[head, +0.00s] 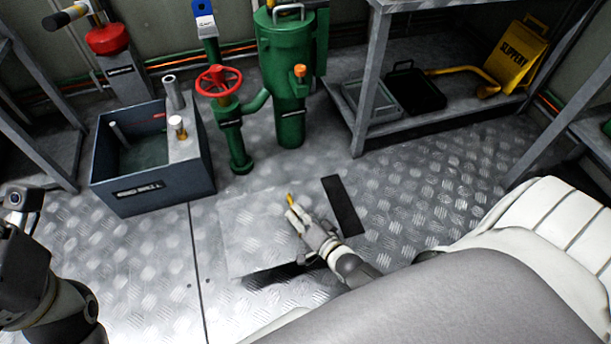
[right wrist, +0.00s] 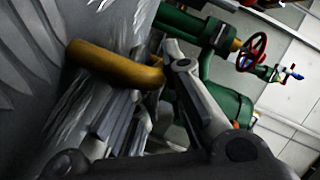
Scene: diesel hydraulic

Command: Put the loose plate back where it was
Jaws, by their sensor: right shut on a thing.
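The loose plate (head: 252,235) is a light, square tread plate at the middle of the floor in the head view. It appears slightly raised, with a dark shadow under its near edge. Its yellow handle (head: 290,198) is between the fingers of my right gripper (head: 294,210), which is shut on it. In the right wrist view the yellow handle (right wrist: 120,65) shows as a bent bar beside a grey finger. A dark rectangular opening (head: 343,205) shows right of the plate. My left arm is at the left edge; its gripper (head: 18,200) is only partly visible, fingers unclear.
A dark blue bin (head: 150,190) stands left of the plate. A green pipe with a red handwheel (head: 219,81) and a green tank (head: 287,80) stand behind it. A grey metal table (head: 362,125) is at the right back. The tread floor right of the opening is clear.

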